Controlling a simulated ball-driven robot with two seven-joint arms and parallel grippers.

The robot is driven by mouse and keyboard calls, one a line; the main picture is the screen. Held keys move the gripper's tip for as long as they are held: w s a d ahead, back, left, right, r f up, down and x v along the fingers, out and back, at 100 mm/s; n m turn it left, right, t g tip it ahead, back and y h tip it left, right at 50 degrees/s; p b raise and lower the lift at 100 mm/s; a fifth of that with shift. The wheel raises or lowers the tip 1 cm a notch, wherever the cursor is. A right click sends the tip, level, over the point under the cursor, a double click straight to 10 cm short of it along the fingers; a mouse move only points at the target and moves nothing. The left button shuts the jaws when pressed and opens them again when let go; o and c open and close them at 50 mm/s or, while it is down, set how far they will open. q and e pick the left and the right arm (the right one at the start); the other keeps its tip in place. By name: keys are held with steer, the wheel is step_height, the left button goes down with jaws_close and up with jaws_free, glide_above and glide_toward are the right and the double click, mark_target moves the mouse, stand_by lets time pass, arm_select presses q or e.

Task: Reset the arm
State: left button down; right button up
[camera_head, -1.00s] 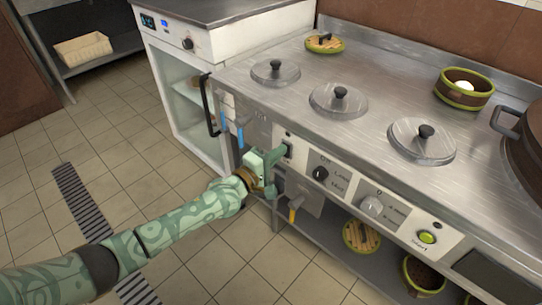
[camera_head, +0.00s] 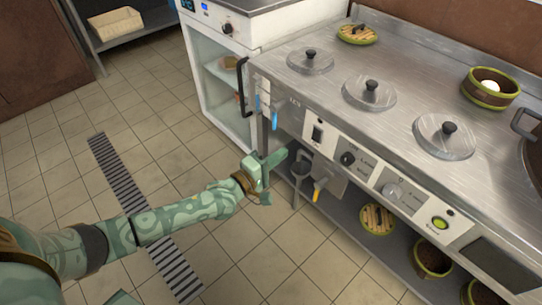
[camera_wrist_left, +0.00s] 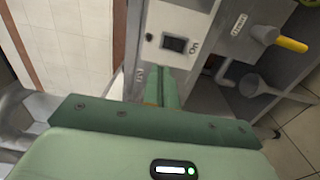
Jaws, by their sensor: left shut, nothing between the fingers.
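My left arm, patterned green, reaches in from the lower left in the head view. Its gripper (camera_head: 272,168) is shut and empty, held over the floor a little in front of the stove's control panel (camera_head: 372,176). In the left wrist view the shut fingers (camera_wrist_left: 169,88) point at the panel with its dark rocker switch (camera_wrist_left: 175,44). The switch (camera_head: 317,133) also shows in the head view, apart from the fingertips. My right gripper is not in view.
A lower shelf (camera_head: 350,215) holds more baskets. A yellow-handled valve (camera_head: 318,190) sticks out below the panel. A glass-fronted cabinet (camera_head: 222,85) stands behind.

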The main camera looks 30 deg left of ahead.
arm_select(q)
steer(key=shift+v, duration=0.8)
